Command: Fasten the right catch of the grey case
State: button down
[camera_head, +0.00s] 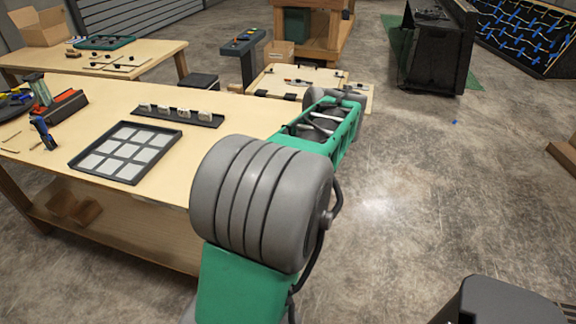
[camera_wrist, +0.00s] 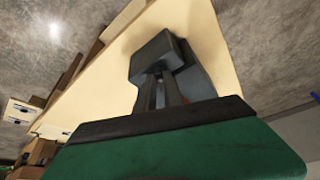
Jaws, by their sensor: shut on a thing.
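My gripper (camera_wrist: 160,92) shows in the wrist view over a pale wooden top. It is shut on a dark grey part (camera_wrist: 153,52), whose far end looks like a block. I cannot tell whether this part is the right catch. A lighter grey surface (camera_wrist: 198,84) shows just to the right of the fingers; it may be part of the grey case, but most of it is hidden. In the head view my arm reaches away past the near bench, and its own links hide the gripper. No whole grey case can be made out.
In the head view the near bench (camera_head: 240,98) holds a dark tray of pale squares (camera_head: 125,152), a black strip with white pieces (camera_head: 177,114) and tools at the left. A low pale table (camera_head: 268,83) stands beyond my arm. Open floor (camera_head: 430,200) lies to the right.

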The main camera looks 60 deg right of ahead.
jog(key=n, duration=0.1)
jog(key=n+y+p, duration=0.1)
jog(key=n, duration=0.1)
jog(key=n+p, duration=0.1)
jog(key=shift+d+n+y, duration=0.3)
jog(key=shift+n+y, duration=0.1)
dwell(0.4)
jog(key=c, duration=1.5)
grip_release()
jog(key=shift+o, duration=0.2)
jog(key=shift+r, duration=0.1)
jog(key=p+v, duration=0.2)
jog(key=v, duration=0.5)
jog(key=shift+s+r, duration=0.25)
jog(key=shift+r, duration=0.05)
